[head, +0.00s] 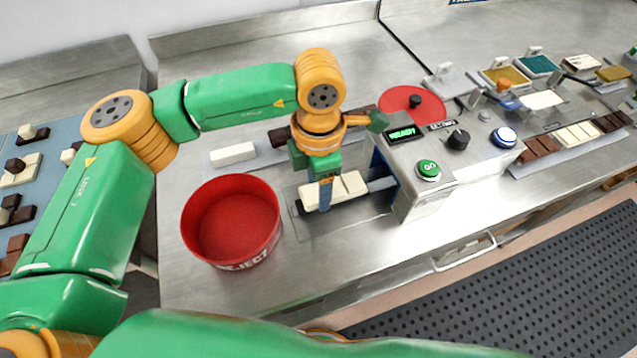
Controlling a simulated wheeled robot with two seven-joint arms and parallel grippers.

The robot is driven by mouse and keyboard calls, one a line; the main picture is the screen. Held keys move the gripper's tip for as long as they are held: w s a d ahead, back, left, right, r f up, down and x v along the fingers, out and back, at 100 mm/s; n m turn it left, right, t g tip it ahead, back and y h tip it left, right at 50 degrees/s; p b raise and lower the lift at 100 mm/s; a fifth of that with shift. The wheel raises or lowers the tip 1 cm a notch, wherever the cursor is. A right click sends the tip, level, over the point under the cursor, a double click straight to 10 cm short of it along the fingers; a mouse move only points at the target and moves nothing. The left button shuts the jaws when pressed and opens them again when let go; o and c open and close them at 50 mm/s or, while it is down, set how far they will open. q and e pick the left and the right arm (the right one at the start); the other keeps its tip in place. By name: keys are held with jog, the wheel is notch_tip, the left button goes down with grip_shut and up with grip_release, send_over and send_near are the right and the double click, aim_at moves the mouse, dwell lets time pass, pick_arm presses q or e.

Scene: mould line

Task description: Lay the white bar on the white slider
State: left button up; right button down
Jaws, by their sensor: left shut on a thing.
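A white segmented bar (350,185) lies at the dark-ended metal strip beside the control box. My left gripper (325,195) points down over it and is shut on it near its left part. I cannot tell whether the bar is still touching the strip. A plain white block (232,153) lies on the bench to the left, and a flat white piece (541,100) lies behind the control box at the right. I cannot tell which is the white slider. My right gripper is not in view.
A red reject bin (232,262) stands left of my gripper. The control box (425,165) with buttons stands close on the right. A red disc (395,98) lies behind it. Coloured moulds (505,77) and a row of bars (578,134) are at the right.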

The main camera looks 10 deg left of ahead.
pick_arm(q)
jog(key=shift+f, duration=0.1)
dwell(0.3)
jog(key=shift+b, duration=0.35)
jog(key=shift+f+b, duration=0.15)
jog(key=shift+b, duration=0.2)
dwell(0.5)
jog(key=o, duration=1.4)
jog(key=shift+o, duration=0.2)
